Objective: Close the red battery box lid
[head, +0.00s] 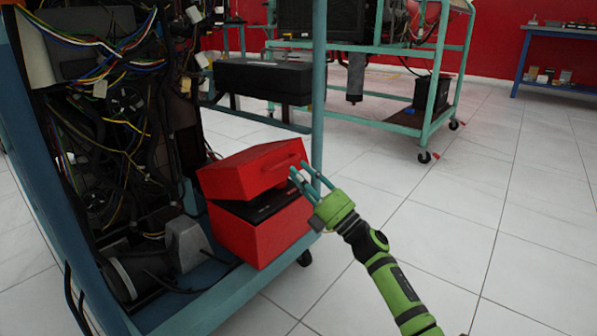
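The red battery box (258,236) sits on the lower shelf of the teal engine stand. Its red lid (246,173) is partly open and tilted above the box, with a dark gap and the black battery (268,204) showing between them. The lid has a red handle on its front face. My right gripper (299,170), green with teal fingers, is at the right end of the lid, close to the handle. Its fingers are apart and hold nothing that I can see; whether they touch the lid is unclear. My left gripper is not in view.
A teal upright post (319,90) of the stand rises just behind the gripper. Wiring and engine parts (110,130) crowd the left. A second wheeled stand (400,126) is at the back. The tiled floor (440,225) to the right is clear.

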